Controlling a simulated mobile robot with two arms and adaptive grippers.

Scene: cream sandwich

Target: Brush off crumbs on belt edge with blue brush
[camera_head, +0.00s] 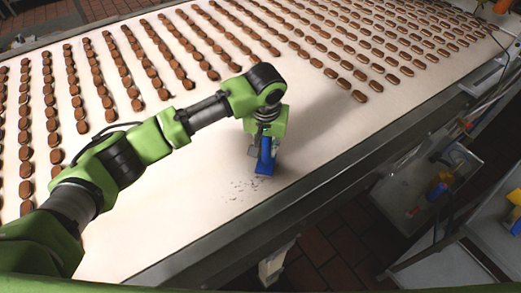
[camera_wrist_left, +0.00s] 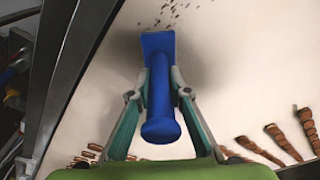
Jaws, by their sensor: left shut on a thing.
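The blue brush (camera_head: 265,158) is held by my left gripper (camera_head: 262,148) over the white belt near its front edge. In the left wrist view, the two fingers of the left gripper (camera_wrist_left: 160,90) are shut on the handle of the blue brush (camera_wrist_left: 160,112). The brush head points away from the gripper. Dark crumbs (camera_head: 243,185) lie scattered on the belt (camera_head: 205,215), just left of and below the brush in the head view. The crumbs (camera_wrist_left: 172,12) also show beyond the brush head in the left wrist view. Whether the bristles touch the belt cannot be told. The right gripper is not in view.
Rows of brown sandwich biscuits (camera_head: 105,75) cover the far and left parts of the belt. A dark metal rail (camera_head: 300,190) runs along the belt's front edge. Beyond it, at right, stands a grey tray (camera_head: 415,200) holding blue and yellow items. The belt around the crumbs is clear.

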